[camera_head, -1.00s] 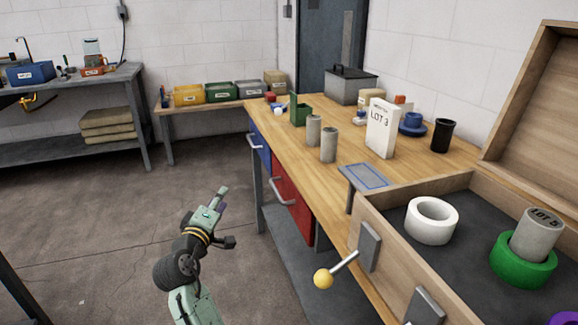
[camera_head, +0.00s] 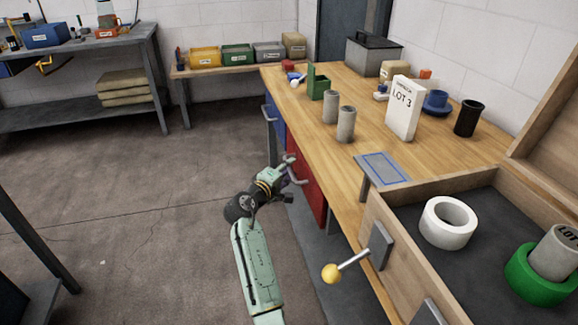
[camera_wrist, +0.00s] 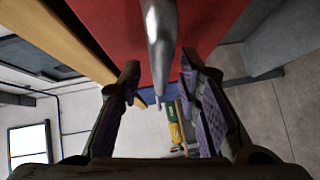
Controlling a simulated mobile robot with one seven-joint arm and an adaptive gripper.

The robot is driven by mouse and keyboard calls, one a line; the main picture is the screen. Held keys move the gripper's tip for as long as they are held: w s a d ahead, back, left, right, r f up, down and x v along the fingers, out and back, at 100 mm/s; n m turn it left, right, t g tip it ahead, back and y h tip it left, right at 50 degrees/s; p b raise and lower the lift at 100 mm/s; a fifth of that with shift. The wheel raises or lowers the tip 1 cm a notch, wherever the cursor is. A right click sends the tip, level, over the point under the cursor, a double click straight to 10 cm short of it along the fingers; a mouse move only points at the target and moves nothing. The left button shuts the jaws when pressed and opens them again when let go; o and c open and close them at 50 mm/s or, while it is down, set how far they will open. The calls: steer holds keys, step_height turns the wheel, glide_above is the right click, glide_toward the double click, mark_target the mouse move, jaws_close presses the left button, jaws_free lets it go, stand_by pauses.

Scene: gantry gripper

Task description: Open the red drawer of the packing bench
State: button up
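The red drawer (camera_head: 312,203) is in the front of the packing bench (camera_head: 375,150), below the wooden top, and looks shut. My gripper (camera_head: 287,170) is in front of it, at its grey bar handle (camera_head: 298,180), and partly covers the handle. In the wrist view, the red drawer front (camera_wrist: 215,20) fills the top. The metal handle (camera_wrist: 160,40) runs between my two spread fingers, with a visible gap on each side. My gripper (camera_wrist: 165,90) is open there and not closed on the bar. Whether a finger touches it elsewhere is hidden.
A blue drawer (camera_head: 278,128) with its own handle (camera_head: 267,113) is farther along the bench. A yellow-knobbed lever (camera_head: 332,273) sticks out from the wooden crate (camera_head: 385,215) at the near right. The floor (camera_head: 150,230) left of my arm is clear.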

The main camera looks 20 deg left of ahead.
steer(key=shift+w+d+f, duration=0.1)
steer(key=shift+w, duration=0.3)
steer(key=shift+c, duration=0.2)
jaws_close()
stand_by(0.5)
